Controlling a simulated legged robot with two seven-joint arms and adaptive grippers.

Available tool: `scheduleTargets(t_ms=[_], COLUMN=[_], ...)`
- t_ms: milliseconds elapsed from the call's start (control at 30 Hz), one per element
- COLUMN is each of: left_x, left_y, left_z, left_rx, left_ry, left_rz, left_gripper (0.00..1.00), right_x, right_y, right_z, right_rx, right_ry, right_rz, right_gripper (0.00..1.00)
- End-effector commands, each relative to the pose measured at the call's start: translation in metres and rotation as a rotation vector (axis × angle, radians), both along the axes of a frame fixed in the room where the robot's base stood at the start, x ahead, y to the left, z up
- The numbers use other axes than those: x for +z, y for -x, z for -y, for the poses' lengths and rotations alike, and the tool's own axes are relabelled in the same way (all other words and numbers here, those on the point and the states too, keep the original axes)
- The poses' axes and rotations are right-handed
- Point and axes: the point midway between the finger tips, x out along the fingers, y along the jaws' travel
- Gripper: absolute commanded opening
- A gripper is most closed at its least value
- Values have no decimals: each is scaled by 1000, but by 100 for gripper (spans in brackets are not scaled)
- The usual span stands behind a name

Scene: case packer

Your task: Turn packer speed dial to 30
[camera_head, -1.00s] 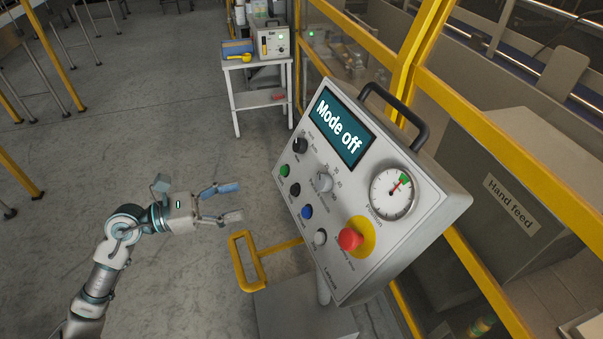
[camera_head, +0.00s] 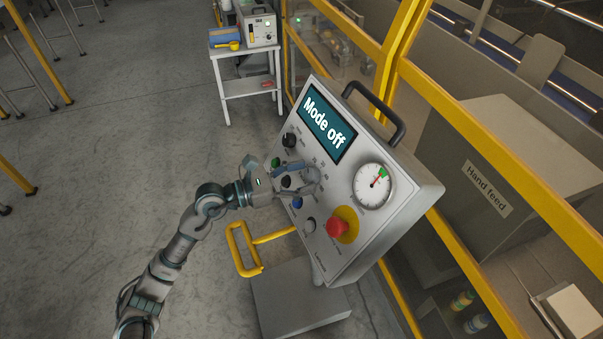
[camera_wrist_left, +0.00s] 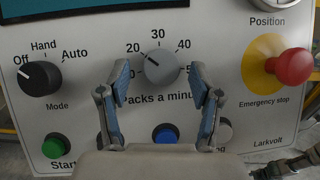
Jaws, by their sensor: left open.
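The packer speed dial (camera_wrist_left: 160,68) is a round grey knob above the words "Packs a minute" in the left wrist view. Numbers 20, 30, 40 and part of 50 show around it. My left gripper (camera_head: 309,177) is open at the panel in the head view and partly hides the dial. In the left wrist view its blue-padded fingers (camera_wrist_left: 160,74) stand on either side of the knob, with gaps visible.
The mode knob (camera_wrist_left: 40,78) points to Off, and the screen (camera_head: 327,124) reads "Mode off". A red emergency stop (camera_head: 338,227) sits right of the dial. Green start (camera_wrist_left: 55,146) and blue (camera_wrist_left: 165,134) buttons lie below. A yellow handle (camera_head: 237,250) juts out below the panel.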

Motion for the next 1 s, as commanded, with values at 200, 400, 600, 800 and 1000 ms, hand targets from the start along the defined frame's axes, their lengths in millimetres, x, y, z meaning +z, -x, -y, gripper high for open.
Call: scheduleTargets(t_ms=[200, 400, 600, 800, 1000], left_x=[0, 0, 0, -1, -1], left_y=[0, 0, -1, -2, -2], left_z=[2, 1, 1, 1, 1], left_rx=[0, 0, 1, 0, -2], left_ry=[0, 0, 0, 0, -2], left_rz=[-1, -1, -1, 1, 5], left_gripper=[65, 30, 5, 5, 5], right_x=[0, 0, 0, -1, -3], right_y=[5, 5, 5, 5, 5], right_z=[-1, -4, -5, -5, -4], right_rx=[0, -2, -2, -2, -2], right_ry=[-1, -5, -5, -5, -5], right_rz=[-7, -7, -7, -7, -7], right_gripper=[63, 63, 63, 63, 63])
